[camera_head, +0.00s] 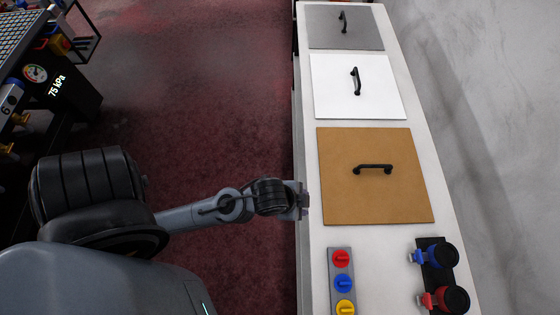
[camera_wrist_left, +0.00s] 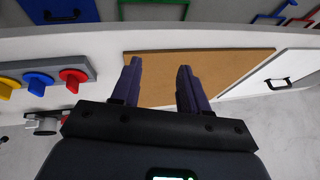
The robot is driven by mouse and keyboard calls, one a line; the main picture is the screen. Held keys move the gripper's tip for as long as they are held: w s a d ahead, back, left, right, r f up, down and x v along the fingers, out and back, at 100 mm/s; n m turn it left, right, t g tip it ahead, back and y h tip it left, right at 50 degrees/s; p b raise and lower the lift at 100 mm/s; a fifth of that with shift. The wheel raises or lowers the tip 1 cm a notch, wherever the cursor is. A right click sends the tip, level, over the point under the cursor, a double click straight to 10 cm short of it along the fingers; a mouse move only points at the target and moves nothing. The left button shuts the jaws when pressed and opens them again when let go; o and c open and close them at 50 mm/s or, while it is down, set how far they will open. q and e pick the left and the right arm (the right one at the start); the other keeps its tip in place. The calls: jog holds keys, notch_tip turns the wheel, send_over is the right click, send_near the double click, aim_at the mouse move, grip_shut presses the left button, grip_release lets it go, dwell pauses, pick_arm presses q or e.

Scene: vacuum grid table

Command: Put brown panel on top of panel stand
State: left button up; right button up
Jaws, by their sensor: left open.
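The brown panel (camera_head: 350,203) lies flat on a long white bench, with a black bar handle (camera_head: 373,168) near its middle. My left gripper (camera_head: 303,200) is at the bench's left edge, beside the panel and apart from the handle. In the left wrist view my left gripper (camera_wrist_left: 160,82) is open and empty, its two purple fingers seen against the brown panel (camera_wrist_left: 225,70). The panel's handle does not show there. I cannot tell for sure which thing is the panel stand. My right gripper is not in view.
A white panel (camera_head: 335,90) and a grey panel (camera_head: 320,30), both with black handles, lie farther along the white bench (camera_head: 440,170). Knobs (camera_head: 342,282) and valve-like fittings (camera_head: 440,275) are at the near end. A dark table with a gauge (camera_head: 35,73) stands left, across open red floor.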

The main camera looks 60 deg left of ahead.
pick_arm(q)
jog(key=s+n, duration=0.1)
jog(key=s+a+n+g, duration=0.1)
jog(key=s+n, duration=0.1)
jog(key=s+a+n+g, duration=0.1)
jog(key=s+n, duration=0.1)
jog(key=shift+s+a+f, duration=0.1)
jog(key=shift+s, duration=0.15)
